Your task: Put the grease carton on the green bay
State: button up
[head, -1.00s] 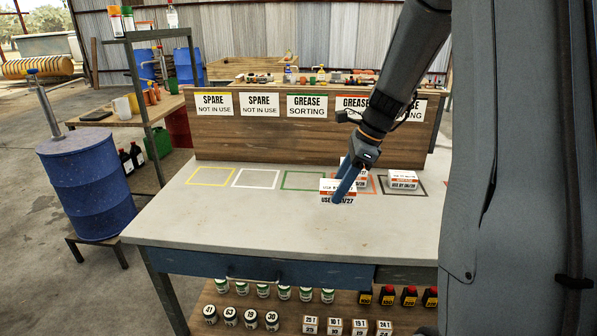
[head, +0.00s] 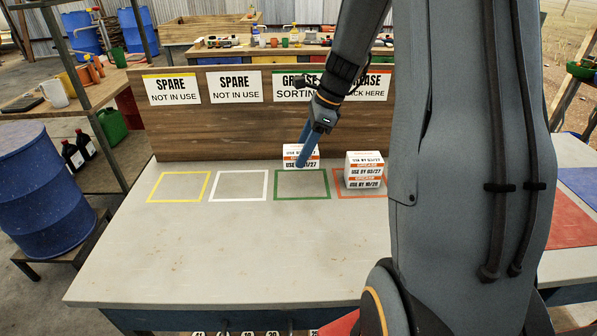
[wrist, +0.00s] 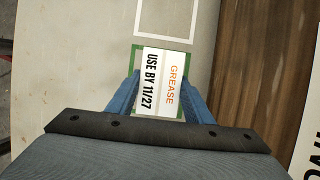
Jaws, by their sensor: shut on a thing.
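The grease carton (head: 300,151) is a white box with an orange GREASE print and "USE BY 11/27". My gripper (head: 304,160) is shut on it, a blue finger on either side. The wrist view shows the carton (wrist: 165,84) between the fingers (wrist: 160,95), overlapping the green outline. The green bay (head: 302,198) is a green rectangle on the bench under the GREASE SORTING sign. In the head view the carton appears at the bay's back edge, seemingly held above the bench. The bay's interior looks empty in front of it.
A stack of white cartons (head: 365,178) stands on the orange-outlined bay (head: 342,193) to the right. The white bay (head: 239,200) and yellow bay (head: 178,201) to the left are empty. A wooden sign board (head: 215,130) rises behind. The bench front is clear.

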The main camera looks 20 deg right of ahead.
jog(key=shift+d+f+p, duration=0.1)
jog(key=shift+f+p, duration=0.3)
jog(key=shift+f, duration=3.2)
jog(key=o, duration=1.1)
jog(key=shift+f, duration=0.1)
jog(key=b+v, duration=0.2)
jog(key=v, duration=0.9)
jog(key=s+a+f+n+h, duration=0.1)
jog(key=s+a+n, duration=0.4)
jog(key=s+n, duration=0.1)
jog(key=s+a+f+n+h, duration=0.1)
jog(key=s+a+f+n, duration=0.1)
jog(key=s+a+n, duration=0.3)
jog(key=s+a+f+n+g+h, duration=0.1)
jog(key=s+a+n, duration=0.4)
jog(key=n, duration=0.5)
jog(key=shift+s+a+f+n+h, duration=0.15)
jog(key=shift+s+f+h, duration=0.1)
jog(key=shift+s, duration=0.15)
jog(key=shift+s+f+n+h, duration=0.15)
jog(key=shift+s+f+h, duration=0.1)
jog(key=shift+s, duration=0.15)
jog(key=shift+s+a+f+n, duration=0.1)
jog(key=shift+s+a+n, duration=0.05)
jog(key=shift+s+n, duration=0.3)
